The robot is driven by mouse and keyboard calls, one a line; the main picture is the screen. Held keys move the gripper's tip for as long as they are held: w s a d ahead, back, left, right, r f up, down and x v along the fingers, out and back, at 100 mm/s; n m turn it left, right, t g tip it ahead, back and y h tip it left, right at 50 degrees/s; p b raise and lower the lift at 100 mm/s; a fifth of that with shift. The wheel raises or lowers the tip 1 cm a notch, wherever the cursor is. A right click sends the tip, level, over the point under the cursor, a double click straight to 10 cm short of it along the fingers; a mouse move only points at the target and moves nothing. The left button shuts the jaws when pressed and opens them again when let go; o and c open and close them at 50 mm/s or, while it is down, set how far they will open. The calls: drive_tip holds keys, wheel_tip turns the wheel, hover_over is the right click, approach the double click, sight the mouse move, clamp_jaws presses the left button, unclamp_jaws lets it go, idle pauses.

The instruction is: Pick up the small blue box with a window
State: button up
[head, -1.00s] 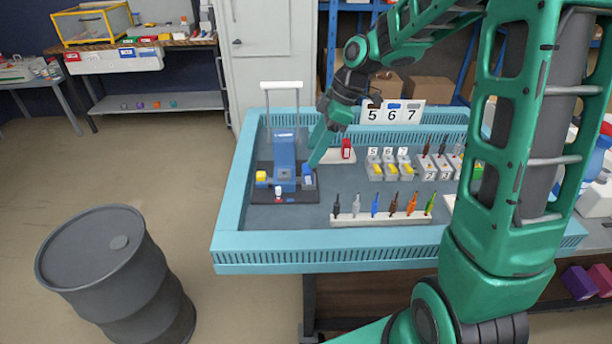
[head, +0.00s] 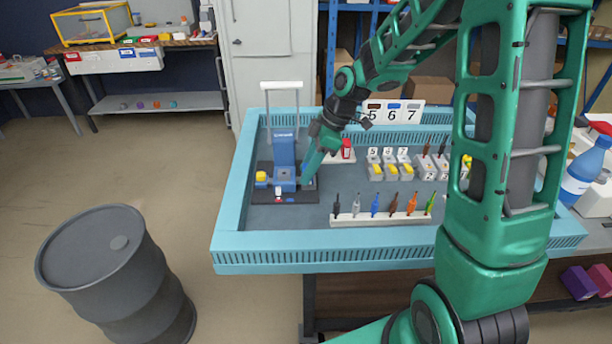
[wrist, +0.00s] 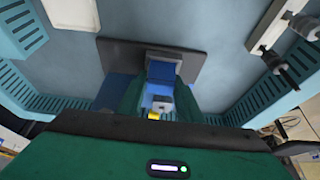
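The blue press-like device (head: 284,150) stands on a black base plate (head: 262,197) at the left end of the blue-rimmed tray. My gripper (head: 306,183) points down at the right side of this device, where it hides the small blue box with a window from the head view. In the wrist view my two green fingers (wrist: 160,100) stand apart on either side of a blue box-like thing with a pale patch (wrist: 162,103). It looks like the small blue box, but whether the fingers press on it I cannot tell. A yellow block (head: 261,178) sits at the device's left side.
A rack of colored screwdrivers (head: 380,218) lies right of the base plate. A red block (head: 347,149) and grey bins with yellow parts (head: 390,170) stand behind. The tray's wall (head: 400,258) surrounds them. A dark barrel (head: 115,270) stands on the floor at left.

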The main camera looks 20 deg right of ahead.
clamp_jaws()
drive_tip(key=shift+r, duration=0.6)
wheel_tip(320, 180, up, 3)
drive_tip(key=shift+w+f, duration=0.1)
drive_tip(key=shift+f, duration=0.1)
drive_tip(key=s+a+r, duration=0.6)
drive_tip(key=a+r, duration=0.1)
drive_tip(key=a, duration=0.2)
drive_tip(key=shift+t+y, duration=0.3)
drive_tip(key=shift+y, duration=0.5)
drive_tip(key=w+d+f, duration=0.1)
drive_tip(key=w+d, duration=0.1)
drive_tip(key=d, duration=0.1)
drive_tip(key=w+d+f, duration=0.1)
drive_tip(key=d, duration=0.2)
drive_tip(key=w+d+f, duration=0.1)
drive_tip(key=w+d, duration=0.1)
drive_tip(key=d, duration=0.1)
drive_tip(key=shift+w+d+f, duration=0.15)
drive_tip(key=shift+w+f, duration=0.15)
drive_tip(key=shift+f, duration=0.05)
drive_tip(key=shift+d+f, duration=0.1)
drive_tip(key=shift+f, duration=2.55)
